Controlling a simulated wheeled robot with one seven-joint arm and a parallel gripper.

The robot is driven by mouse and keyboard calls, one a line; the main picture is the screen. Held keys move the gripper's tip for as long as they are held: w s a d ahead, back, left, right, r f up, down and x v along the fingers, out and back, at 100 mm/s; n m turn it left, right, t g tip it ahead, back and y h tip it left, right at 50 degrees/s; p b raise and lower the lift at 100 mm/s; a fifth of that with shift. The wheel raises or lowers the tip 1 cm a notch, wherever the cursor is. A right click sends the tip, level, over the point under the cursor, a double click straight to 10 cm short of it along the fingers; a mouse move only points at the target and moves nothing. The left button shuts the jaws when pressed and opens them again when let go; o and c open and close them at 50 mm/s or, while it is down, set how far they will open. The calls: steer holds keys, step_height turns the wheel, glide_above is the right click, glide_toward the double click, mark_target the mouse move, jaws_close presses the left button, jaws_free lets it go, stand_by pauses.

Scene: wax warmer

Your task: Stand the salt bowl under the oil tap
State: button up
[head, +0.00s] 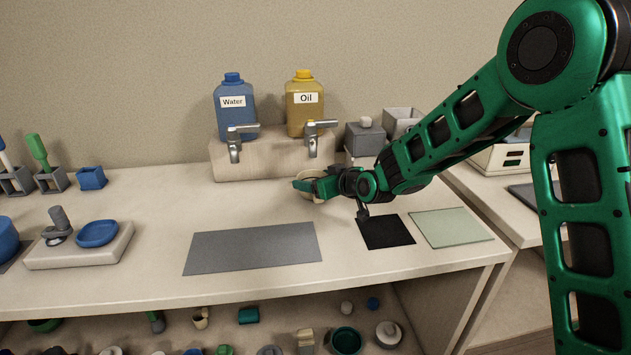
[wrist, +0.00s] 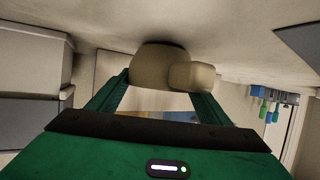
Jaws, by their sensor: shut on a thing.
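The salt bowl (head: 306,176), cream-coloured, is below the oil tap (head: 313,143) in the head view, in front of the wooden stand. My gripper (head: 318,187) comes in from the right and is shut on the bowl, partly hiding it. In the wrist view the bowl (wrist: 155,66) shows as a rounded beige body between the fingers, with a smaller beige block-like part beside it. The bowl looks at or very near the counter; I cannot tell whether it touches. The yellow oil bottle (head: 305,108) stands on the stand above the tap.
The blue water bottle (head: 233,105) and its tap (head: 235,145) are to the left on the same wooden stand (head: 265,164). A grey lidded box (head: 364,138) stands close to the right. Grey (head: 253,249), black (head: 386,231) and pale green (head: 450,228) mats lie in front.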

steer(key=shift+f, duration=0.15)
steer(key=o, duration=1.4)
steer(key=shift+s, duration=0.1)
steer(key=shift+v, duration=3.9)
steer(key=shift+d, duration=0.1)
